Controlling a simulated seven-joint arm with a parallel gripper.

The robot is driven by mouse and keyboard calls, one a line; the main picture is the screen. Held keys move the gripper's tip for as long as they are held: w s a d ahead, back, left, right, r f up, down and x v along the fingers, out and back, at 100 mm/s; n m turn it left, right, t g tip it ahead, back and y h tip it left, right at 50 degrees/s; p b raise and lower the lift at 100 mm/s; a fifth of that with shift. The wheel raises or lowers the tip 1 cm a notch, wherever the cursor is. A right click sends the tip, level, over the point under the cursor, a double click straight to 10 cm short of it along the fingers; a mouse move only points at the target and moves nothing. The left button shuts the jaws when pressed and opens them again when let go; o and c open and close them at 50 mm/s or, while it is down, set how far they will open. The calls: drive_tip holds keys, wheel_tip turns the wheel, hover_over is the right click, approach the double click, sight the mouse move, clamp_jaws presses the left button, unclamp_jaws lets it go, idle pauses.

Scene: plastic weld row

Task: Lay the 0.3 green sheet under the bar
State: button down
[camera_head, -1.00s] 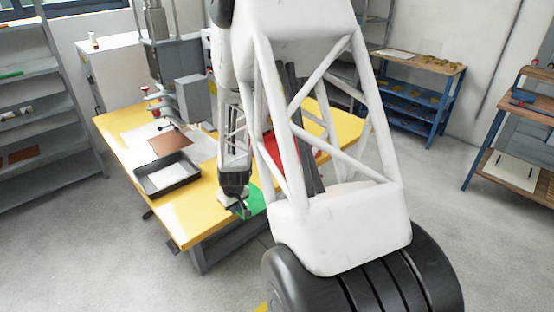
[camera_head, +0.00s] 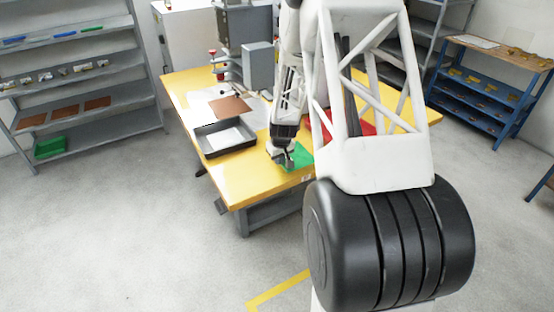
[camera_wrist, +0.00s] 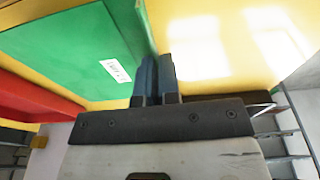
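The green sheet (camera_head: 300,156) lies at the front edge of the yellow table. In the wrist view the green sheet (camera_wrist: 65,45) fills the upper left, with a small white label whose print I cannot read and a darker strip along its right side. My gripper (camera_head: 285,156) is low at its left side. In the wrist view my gripper's dark fingers (camera_wrist: 158,58) are nearly together, and the sheet's edge runs in between their tips. I cannot pick out the bar for sure; my arm hides part of the table.
A black tray (camera_head: 225,151), a brown sheet (camera_head: 230,106) and a grey machine (camera_head: 259,66) are farther left on the yellow table (camera_head: 240,185). Shelves (camera_head: 75,75) stand left, a blue rack (camera_head: 480,95) right.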

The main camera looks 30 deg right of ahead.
drive_tip(key=shift+w+d+f, duration=0.1)
drive_tip(key=shift+w+d, duration=0.2)
drive_tip(key=shift+w, duration=0.45)
drive_tip(key=shift+w+d, duration=0.25)
drive_tip(key=shift+w, duration=0.45)
drive_tip(key=shift+w+d+f, duration=0.1)
drive_tip(key=shift+w+d, duration=0.2)
drive_tip(key=shift+w, duration=0.45)
drive_tip(key=shift+f, duration=1.75)
drive_tip(key=shift+f, duration=0.15)
drive_tip(key=c, duration=1.3)
unclamp_jaws()
drive_tip(key=shift+c, duration=0.2)
drive_tip(key=shift+r, duration=0.2)
wheel_tip(320, 180, up, 12)
drive_tip(key=s, duration=0.2)
drive_tip(key=shift+a+f, duration=0.1)
